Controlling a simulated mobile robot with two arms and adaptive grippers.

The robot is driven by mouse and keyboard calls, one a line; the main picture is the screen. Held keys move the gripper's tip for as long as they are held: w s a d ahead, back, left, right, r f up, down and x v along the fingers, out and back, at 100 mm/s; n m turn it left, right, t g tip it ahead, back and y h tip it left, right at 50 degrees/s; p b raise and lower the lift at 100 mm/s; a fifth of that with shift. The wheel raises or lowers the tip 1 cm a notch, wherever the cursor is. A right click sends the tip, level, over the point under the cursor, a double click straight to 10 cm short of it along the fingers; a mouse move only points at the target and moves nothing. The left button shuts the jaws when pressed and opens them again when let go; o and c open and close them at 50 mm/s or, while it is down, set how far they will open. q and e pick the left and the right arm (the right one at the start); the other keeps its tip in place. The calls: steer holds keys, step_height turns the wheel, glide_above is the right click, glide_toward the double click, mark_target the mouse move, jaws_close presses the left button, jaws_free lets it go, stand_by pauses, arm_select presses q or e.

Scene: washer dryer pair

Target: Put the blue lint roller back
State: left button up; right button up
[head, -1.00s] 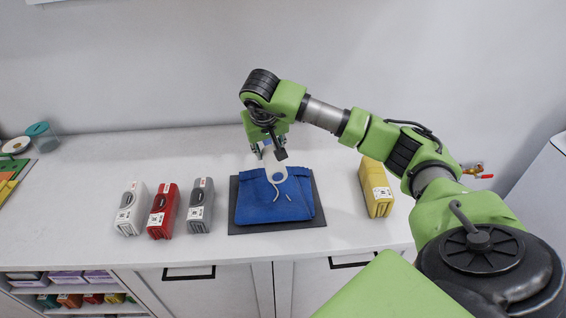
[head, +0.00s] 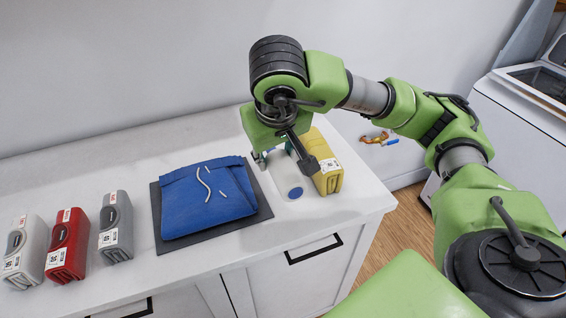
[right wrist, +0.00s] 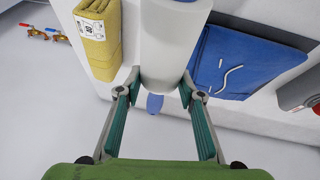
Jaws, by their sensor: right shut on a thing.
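The lint roller (head: 285,175) has a white roll with a blue end and is tilted. It also shows large in the right wrist view (right wrist: 172,50). My right gripper (head: 280,155) is shut on it, between the folded blue cloth (head: 205,207) and a yellow pack (head: 330,178). In the right wrist view my gripper's fingers (right wrist: 155,105) flank its lower end. I cannot tell whether the roller touches the counter. The cloth lies on a dark mat (head: 160,240), with pale threads on it. My left gripper is not in view.
Grey (head: 115,227), red (head: 68,246) and white (head: 22,252) packs stand left of the mat on the white counter (head: 225,253). The yellow pack is close beside the roller. The counter ends at the right, with a white machine (head: 520,125) beyond a gap.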

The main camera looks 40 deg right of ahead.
steer(key=w+d+f, duration=0.1)
steer(key=w+f, duration=0.1)
steer(key=w, duration=0.1)
steer(key=w+d+f+p, duration=0.1)
steer(key=w+d+f, duration=0.1)
steer(key=w+f, duration=0.1)
steer(key=w+d+f, duration=0.2)
steer(key=w, duration=0.1)
steer(key=shift+w+f+p, duration=0.25)
steer(key=shift+f+p, duration=0.05)
steer(key=shift+p, duration=0.1)
steer(key=shift+w+d+f, duration=0.25)
steer(key=shift+w+f, duration=0.15)
steer(key=shift+f, duration=0.15)
step_height(320, 180, down, 3)
steer(key=shift+w+d+f+p, duration=0.1)
steer(key=shift+w+f+p, duration=0.05)
steer(key=shift+p, duration=0.7)
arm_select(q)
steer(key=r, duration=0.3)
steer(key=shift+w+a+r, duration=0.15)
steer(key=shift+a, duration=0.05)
arm_select(e)
steer(key=shift+f, duration=0.1)
steer(key=shift+f, duration=0.1)
